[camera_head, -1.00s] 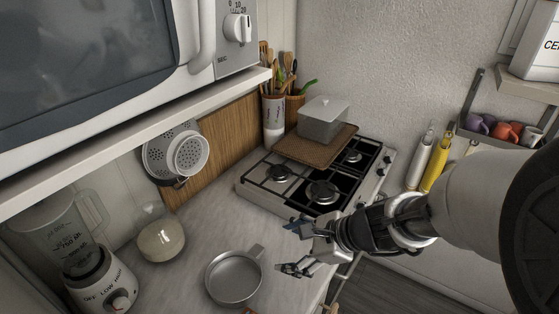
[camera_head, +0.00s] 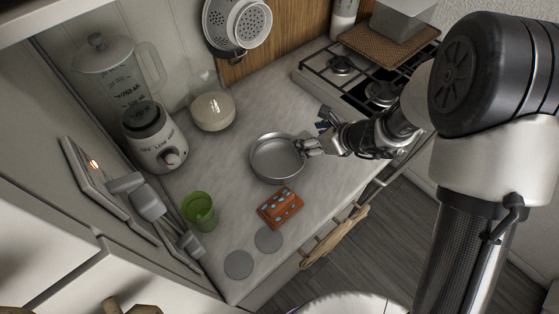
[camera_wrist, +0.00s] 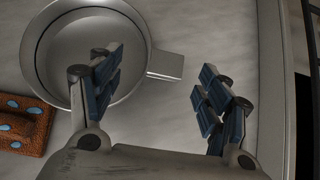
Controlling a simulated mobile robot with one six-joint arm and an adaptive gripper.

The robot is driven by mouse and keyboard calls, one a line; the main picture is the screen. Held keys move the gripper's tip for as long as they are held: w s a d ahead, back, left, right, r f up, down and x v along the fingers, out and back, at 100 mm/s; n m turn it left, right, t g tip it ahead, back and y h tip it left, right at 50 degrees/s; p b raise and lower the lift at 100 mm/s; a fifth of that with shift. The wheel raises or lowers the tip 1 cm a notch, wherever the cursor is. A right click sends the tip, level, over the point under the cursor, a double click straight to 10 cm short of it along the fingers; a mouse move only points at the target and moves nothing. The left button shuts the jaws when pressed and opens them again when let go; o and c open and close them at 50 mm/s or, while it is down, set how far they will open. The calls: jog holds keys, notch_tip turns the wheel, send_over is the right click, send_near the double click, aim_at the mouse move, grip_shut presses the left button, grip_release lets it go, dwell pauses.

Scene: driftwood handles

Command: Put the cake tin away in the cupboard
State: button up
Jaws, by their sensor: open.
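The cake tin (camera_head: 275,158) is a round, shallow grey metal pan with a short flat handle. It lies upright and empty on the worktop. In the wrist view the tin (camera_wrist: 75,50) is at the upper left, its handle pointing right between my finger pads. My gripper (camera_head: 317,131) is open at the tin's handle side; the wrist view shows both fingers (camera_wrist: 158,82) spread apart with nothing gripped. The left finger overlaps the tin's rim in that view; I cannot tell whether it touches. I cannot make out an open cupboard.
A brown blue-dotted block (camera_head: 280,208), green cup (camera_head: 199,211) and two grey discs (camera_head: 239,264) lie in front of the tin. A blender (camera_head: 152,140) and glass jar (camera_head: 212,111) stand behind left. The gas hob (camera_head: 350,80) is behind right.

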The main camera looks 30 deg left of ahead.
aim_at(302, 138)
jog(key=shift+b+x, duration=0.7)
jog(key=shift+x, duration=2.05)
jog(key=shift+w, duration=0.1)
jog(key=c, duration=1.6)
notch_tip(302, 138, up, 20)
jog(key=p, duration=0.9)
jog(key=shift+c, duration=0.2)
jog(key=d+r+m+t+h+b, duration=0.1)
jog(key=d+m, duration=0.4)
jog(key=d, duration=1.1)
jog(key=d+r+m+t+h+b, duration=0.1)
jog(key=d+m+t+h+b, duration=0.3)
jog(key=d, duration=1.2)
jog(key=shift+s+m+h, duration=0.3)
jog(key=shift+s+m, duration=0.15)
jog(key=shift+m, duration=0.05)
